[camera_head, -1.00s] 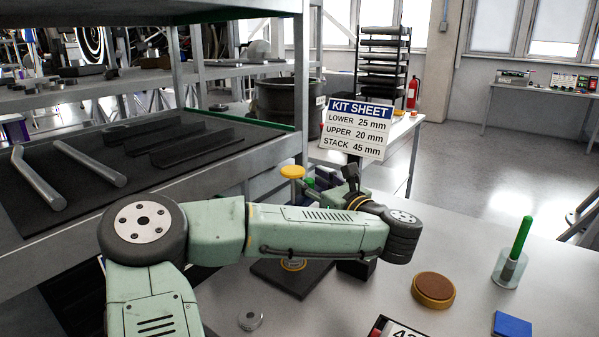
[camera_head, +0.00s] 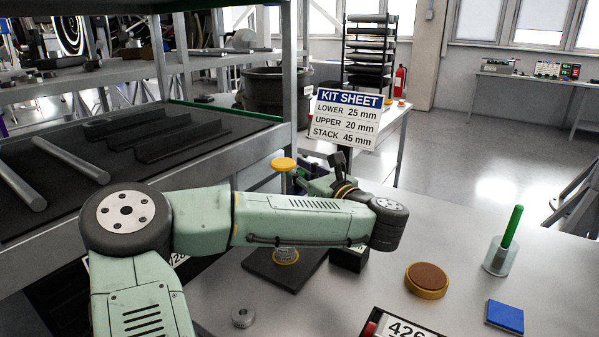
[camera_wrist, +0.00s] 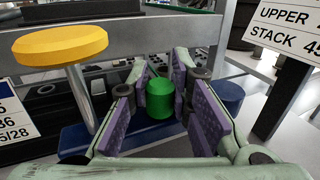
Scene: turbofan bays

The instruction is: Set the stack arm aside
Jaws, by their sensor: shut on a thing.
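My gripper (camera_wrist: 164,72) has its purple-padded fingers on either side of a green cylindrical knob (camera_wrist: 160,99), shut on it. Whether the knob belongs to the stack arm cannot be told; no arm part is clearly visible below it. A yellow disc on a metal rod (camera_wrist: 60,44) stands left of my gripper in the wrist view; the disc also shows in the head view (camera_head: 283,164). My forearm hides much of this fixture and my fingers in the head view.
The kit sheet sign (camera_head: 346,118) stands behind my wrist. Shelving (camera_head: 230,150) stands left. Bench right of centre has free room.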

